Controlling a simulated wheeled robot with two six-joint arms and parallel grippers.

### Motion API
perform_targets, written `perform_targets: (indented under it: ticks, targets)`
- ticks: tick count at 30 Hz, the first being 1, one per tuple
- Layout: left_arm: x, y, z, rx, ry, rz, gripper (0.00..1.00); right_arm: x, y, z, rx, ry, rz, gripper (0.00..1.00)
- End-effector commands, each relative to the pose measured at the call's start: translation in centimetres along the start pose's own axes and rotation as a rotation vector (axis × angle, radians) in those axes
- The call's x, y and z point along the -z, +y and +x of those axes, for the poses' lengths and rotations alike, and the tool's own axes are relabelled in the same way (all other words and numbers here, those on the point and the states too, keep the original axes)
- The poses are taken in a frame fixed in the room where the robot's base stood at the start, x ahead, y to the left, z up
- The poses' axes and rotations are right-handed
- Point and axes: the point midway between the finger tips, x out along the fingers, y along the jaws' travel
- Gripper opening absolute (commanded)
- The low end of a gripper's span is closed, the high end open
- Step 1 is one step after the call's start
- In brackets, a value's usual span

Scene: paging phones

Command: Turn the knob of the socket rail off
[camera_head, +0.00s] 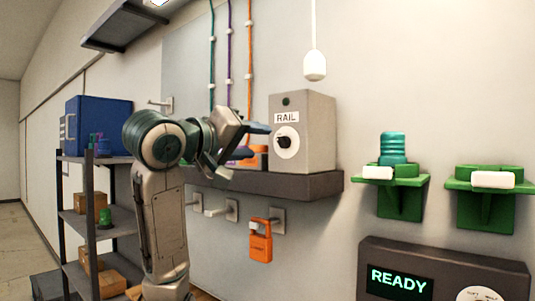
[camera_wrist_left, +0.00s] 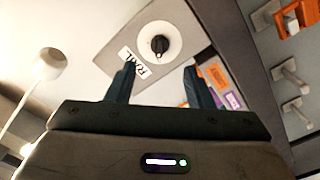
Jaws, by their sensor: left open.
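The socket rail box (camera_head: 318,128) is a beige-grey box labelled RAIL, standing on a dark wall shelf. Its black knob (camera_head: 284,143) sits on a round white dial on the front face, with a small dark green dot above the label. In the left wrist view the knob (camera_wrist_left: 159,45) shows ahead of and between the fingers, with a pale pointer line on it. My left gripper (camera_head: 262,139) is open and empty, just left of the knob and apart from it; its fingers also show in the wrist view (camera_wrist_left: 158,84). My right gripper is not in view.
The dark wall shelf (camera_head: 310,187) holds the box and orange and purple items (camera_wrist_left: 215,78) beside it. An orange padlock (camera_head: 260,243) hangs on a hook below. Green holders (camera_head: 400,205) and a READY panel (camera_head: 445,260) are at right. A white pendant (camera_head: 315,66) hangs above.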

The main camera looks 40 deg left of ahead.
Motion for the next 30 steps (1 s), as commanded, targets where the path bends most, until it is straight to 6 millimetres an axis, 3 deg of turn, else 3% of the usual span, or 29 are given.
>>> perform_targets:
  ticks: [3,9,26,30]
  targets:
    - [-0.1,-0.1,-2.0,-0.003,0.004,0.002,0.48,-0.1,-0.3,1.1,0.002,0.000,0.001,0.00]
    - [0.0,0.0,-3.4,-0.001,0.002,0.001,0.48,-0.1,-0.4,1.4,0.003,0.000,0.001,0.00]
    - [-0.1,0.0,-3.3,0.001,-0.001,0.001,0.48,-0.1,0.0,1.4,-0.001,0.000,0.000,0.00]
    - [-1.7,-1.2,-1.8,0.023,-0.026,0.021,0.48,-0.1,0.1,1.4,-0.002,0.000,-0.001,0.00]
